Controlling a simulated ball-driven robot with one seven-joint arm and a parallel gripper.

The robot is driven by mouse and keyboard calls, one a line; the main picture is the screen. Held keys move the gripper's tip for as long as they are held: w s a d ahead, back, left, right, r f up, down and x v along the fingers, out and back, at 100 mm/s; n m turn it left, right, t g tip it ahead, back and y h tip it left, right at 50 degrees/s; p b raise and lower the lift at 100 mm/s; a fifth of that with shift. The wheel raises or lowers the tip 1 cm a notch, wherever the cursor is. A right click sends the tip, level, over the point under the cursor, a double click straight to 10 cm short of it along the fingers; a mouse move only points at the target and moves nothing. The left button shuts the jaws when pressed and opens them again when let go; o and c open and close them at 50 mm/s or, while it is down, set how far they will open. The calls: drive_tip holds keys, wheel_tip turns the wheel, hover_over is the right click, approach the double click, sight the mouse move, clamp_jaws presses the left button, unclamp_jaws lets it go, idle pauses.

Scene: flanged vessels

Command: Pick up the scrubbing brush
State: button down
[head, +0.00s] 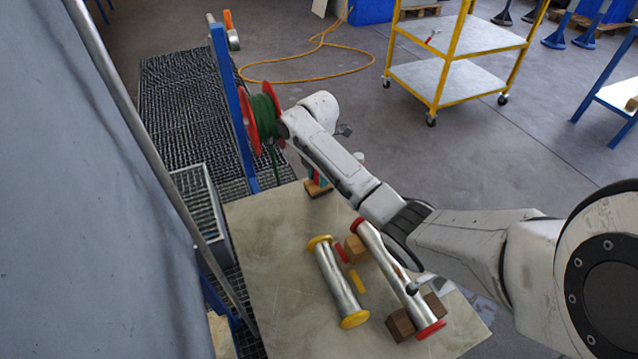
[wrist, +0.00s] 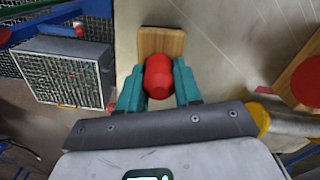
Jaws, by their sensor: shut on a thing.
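The scrubbing brush shows in the wrist view as a pale wooden block (wrist: 160,42) with a rounded red grip (wrist: 158,76) on it. My gripper (wrist: 158,84) has teal fingers, one on each side of the red grip, and is shut on it. In the head view, the brush's wooden block (head: 317,189) shows below my gripper (head: 315,174), near the far edge of the table. My wrist and arm hide part of it there. The underside of the brush is hidden, and I cannot tell whether it touches the table.
The pale table (head: 265,235) bears a steel pipe with yellow flanges (head: 337,280) and a red-flanged pipe (head: 390,270) on wooden blocks. A blue post with a red hose reel (head: 265,108) stands beyond the table. A grated box (head: 198,205) is left. The table's left part is clear.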

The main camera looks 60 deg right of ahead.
drive_tip(key=shift+r, duration=0.1)
drive_tip(key=shift+r+p, duration=0.75)
drive_tip(key=shift+p, duration=0.05)
drive_tip(key=s+a+r+p, duration=0.7)
drive_tip(key=s+a+r, duration=0.1)
drive_tip(key=s+r, duration=0.2)
drive_tip(key=shift+s+a+r, duration=0.4)
drive_tip(key=shift+r, duration=0.25)
idle(0.4)
